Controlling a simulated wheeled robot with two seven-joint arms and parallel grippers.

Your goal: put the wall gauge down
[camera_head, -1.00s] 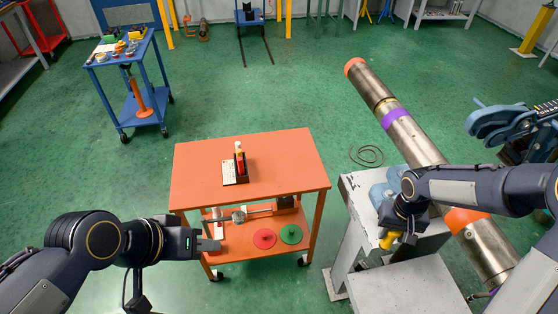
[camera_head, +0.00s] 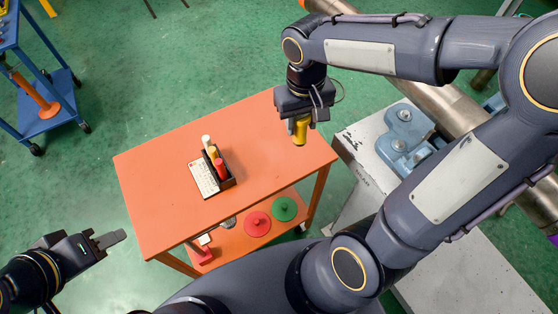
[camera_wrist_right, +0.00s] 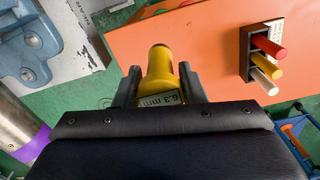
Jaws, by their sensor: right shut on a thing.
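The wall gauge (camera_head: 300,130) is a small yellow tool, held in my right gripper (camera_head: 300,112). In the right wrist view the gauge (camera_wrist_right: 160,68) sits between the two dark fingers and its display reads 6.3 mm. In the head view the gauge appears over the right part of the orange cart's top (camera_head: 255,125); its height above it is hard to tell. My left gripper (camera_head: 110,239) is left of the cart, away from everything; whether its fingers are apart is unclear.
A black holder (camera_head: 226,183) with red, yellow and white sticks stands on the cart beside a white card (camera_head: 203,178). Red (camera_head: 257,224) and green (camera_head: 284,208) discs lie on the lower shelf. A blue vise (camera_head: 405,130) and steel pipe (camera_head: 450,115) are to the right.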

